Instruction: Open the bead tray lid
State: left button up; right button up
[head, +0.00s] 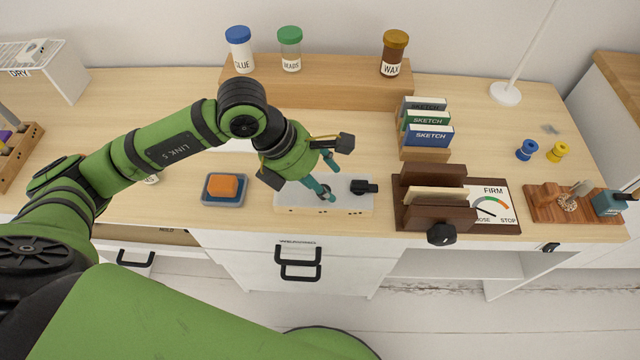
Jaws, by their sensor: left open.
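A low pale box with a grey flat top, which looks like the bead tray (290,209), sits near the front edge of the desk. Its lid (348,204) appears to lie flat and closed, with a black handle (363,187) on the right part. My left gripper (328,178) is open and empty above the box, to the left of the handle. Its teal fingers point down and right, and I cannot tell whether they touch the lid. The gripper hides the left back part of the box. My right gripper is out of view.
An orange block on a blue-grey dish (209,200) lies left of the box. A dark wooden press (410,216) with a knob stands close to its right. Sketch books (427,136) stand behind the press. A wooden riser (312,94) holds labelled jars at the back.

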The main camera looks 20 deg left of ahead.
aim_at(324, 185)
pick_arm(q)
jog(key=shift+y, duration=0.8)
jog(key=f, duration=0.2)
jog(key=w+f, duration=0.1)
jog(key=f, duration=0.1)
jog(key=w+a+f+p, duration=0.1)
jog(key=f, duration=0.2)
jog(key=shift+w, duration=0.25)
jog(key=shift+c, duration=0.4)
grip_shut()
